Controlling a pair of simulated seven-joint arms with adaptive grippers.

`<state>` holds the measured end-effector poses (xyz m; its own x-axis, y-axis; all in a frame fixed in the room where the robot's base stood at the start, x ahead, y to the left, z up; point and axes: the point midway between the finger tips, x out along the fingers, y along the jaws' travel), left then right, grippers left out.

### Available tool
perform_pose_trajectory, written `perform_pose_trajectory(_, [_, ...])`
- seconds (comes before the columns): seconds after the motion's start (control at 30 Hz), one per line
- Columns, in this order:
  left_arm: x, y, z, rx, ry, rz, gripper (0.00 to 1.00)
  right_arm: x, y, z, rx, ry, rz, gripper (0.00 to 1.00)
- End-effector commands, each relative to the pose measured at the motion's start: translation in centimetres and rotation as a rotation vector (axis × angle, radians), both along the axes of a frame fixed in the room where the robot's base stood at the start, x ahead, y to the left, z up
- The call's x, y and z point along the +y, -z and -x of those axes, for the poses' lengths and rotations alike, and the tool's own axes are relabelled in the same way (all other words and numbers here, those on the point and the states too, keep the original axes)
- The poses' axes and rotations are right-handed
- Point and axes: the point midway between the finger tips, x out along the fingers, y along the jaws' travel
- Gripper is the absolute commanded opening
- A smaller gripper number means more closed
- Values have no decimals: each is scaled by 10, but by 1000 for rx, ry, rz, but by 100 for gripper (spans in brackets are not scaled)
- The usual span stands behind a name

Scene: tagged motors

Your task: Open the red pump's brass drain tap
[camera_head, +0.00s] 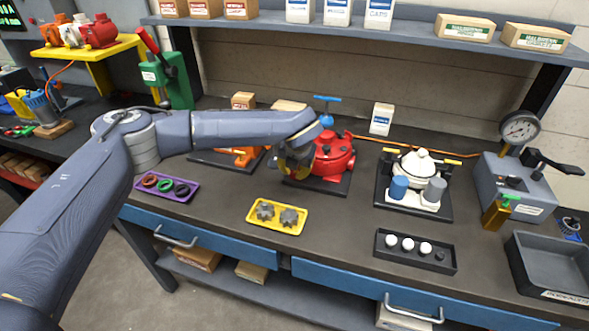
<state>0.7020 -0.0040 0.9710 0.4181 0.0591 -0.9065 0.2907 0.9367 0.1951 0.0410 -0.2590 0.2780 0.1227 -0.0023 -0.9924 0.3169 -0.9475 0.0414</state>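The red pump (335,157) stands on a dark base plate (325,186) in the middle of the bench. A blue T-shaped handle (327,99) shows just behind and above it. My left arm reaches in from the left, and my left gripper (297,171) is at the pump's left side, covering part of it. I cannot tell whether its fingers touch the pump or are open or shut. I cannot make out the brass drain tap; the gripper may be hiding it. My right gripper is not in view.
An orange pump (243,157) stands left of the red one, partly behind my arm. A white pump (420,165) stands to the right. A yellow tray (277,228) with gears, a purple tray (150,193) with rings and a black tray (415,262) lie in front.

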Motion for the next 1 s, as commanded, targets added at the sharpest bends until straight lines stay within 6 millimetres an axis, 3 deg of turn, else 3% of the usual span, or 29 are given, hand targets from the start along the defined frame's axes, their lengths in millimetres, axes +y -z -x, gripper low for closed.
perform_pose_trajectory(0.13, [0,0,0,0,0,0,32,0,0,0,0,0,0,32])
perform_pose_trajectory(0.47, [0,-4,1,-2,0,1,32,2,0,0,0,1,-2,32])
perform_pose_trajectory(1.0, [-5,-79,36,-3,1,0,32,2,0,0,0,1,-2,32])
